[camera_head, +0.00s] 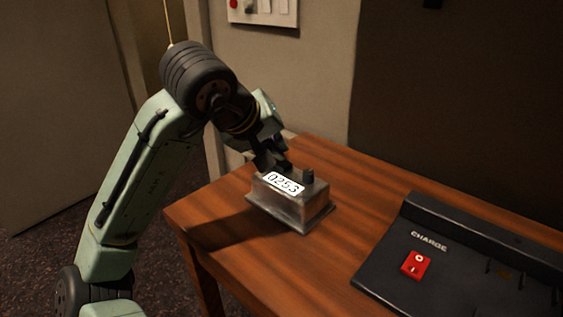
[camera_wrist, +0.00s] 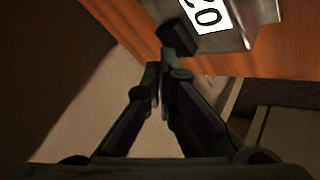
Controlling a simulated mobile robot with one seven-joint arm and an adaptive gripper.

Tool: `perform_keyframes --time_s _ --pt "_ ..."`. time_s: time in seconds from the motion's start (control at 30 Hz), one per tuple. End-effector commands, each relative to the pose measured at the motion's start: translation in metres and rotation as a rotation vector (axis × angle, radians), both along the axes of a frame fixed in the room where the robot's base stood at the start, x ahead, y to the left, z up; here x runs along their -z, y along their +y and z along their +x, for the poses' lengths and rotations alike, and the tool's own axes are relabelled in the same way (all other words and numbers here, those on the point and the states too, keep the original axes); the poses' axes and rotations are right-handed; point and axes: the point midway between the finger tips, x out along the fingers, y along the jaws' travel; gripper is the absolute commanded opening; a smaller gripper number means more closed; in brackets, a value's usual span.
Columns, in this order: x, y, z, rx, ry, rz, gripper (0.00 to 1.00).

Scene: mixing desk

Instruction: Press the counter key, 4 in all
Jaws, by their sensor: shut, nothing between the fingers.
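The counter (camera_head: 290,208) is a grey metal box on the wooden desk, with a white display (camera_head: 284,182) reading 0253. Its dark key (camera_head: 307,176) stands up from the top, right of the display. In the wrist view the dark key (camera_wrist: 178,38) shows just beyond my fingertips, next to part of the display (camera_wrist: 208,14). My gripper (camera_head: 280,165) is shut and empty, pointing down over the back left of the box, near the key. It also shows in the wrist view (camera_wrist: 163,70), fingers together. I cannot tell whether the fingertips touch the box.
A black console (camera_head: 465,255) marked CHARGE, with a red rocker switch (camera_head: 416,265), lies at the desk's right. The wooden desk (camera_head: 345,170) is bare between it and the counter. A wall panel (camera_head: 263,10) with a red button is behind.

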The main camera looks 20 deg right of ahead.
Motion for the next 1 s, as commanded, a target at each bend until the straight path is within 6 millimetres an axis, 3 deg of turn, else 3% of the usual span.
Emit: perform_keyframes --time_s 1.0 --pt "0.01 0.0 0.0 0.001 0.0 0.002 0.0"
